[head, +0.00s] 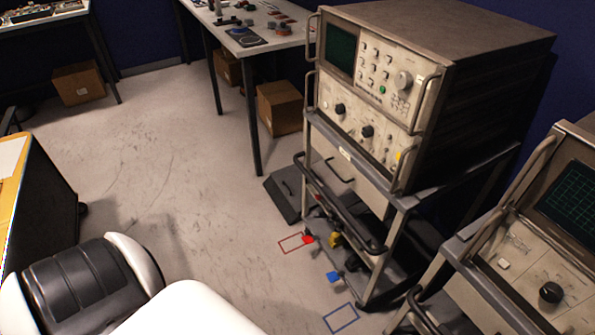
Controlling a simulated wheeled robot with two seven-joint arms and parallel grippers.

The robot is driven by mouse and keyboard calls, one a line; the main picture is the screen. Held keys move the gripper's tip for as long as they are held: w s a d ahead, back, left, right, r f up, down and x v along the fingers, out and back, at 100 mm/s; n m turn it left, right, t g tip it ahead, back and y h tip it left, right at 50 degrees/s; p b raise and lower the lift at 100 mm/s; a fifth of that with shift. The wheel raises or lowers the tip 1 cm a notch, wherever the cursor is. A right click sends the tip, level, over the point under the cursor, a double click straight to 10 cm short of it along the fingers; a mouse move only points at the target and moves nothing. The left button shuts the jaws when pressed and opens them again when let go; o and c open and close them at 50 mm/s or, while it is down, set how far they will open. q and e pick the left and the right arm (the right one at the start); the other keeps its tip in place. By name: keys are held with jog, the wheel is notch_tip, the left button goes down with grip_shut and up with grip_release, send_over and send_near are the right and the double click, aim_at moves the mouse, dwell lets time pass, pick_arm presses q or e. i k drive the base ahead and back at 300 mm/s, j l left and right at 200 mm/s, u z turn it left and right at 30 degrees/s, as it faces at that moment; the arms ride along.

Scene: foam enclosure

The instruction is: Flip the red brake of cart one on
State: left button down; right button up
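A metal cart (393,214) stands right of the middle, carrying a large instrument (368,97) with a small screen and knobs. A small red brake pedal (308,239) shows low at the cart's left, close to the floor beside a red outlined square (291,243). A blue pedal (334,277) sits nearer to me, above a blue outlined square (341,318). The red pedal is too small to tell its position. No label in view shows which cart is cart one. Neither of my grippers is in view.
A second cart (452,242) with a grid-screen instrument (555,235) stands at the lower right. A workbench (262,38) with small parts and a cardboard box (281,107) are behind. A dark wedge (286,197) lies by the first cart. Open floor (170,150) spreads left.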

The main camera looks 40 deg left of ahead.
aim_at(307, 239)
jog(key=i+j, duration=0.1)
jog(key=j, duration=1.35)
jog(key=i+j, duration=0.15)
jog(key=j, duration=0.6)
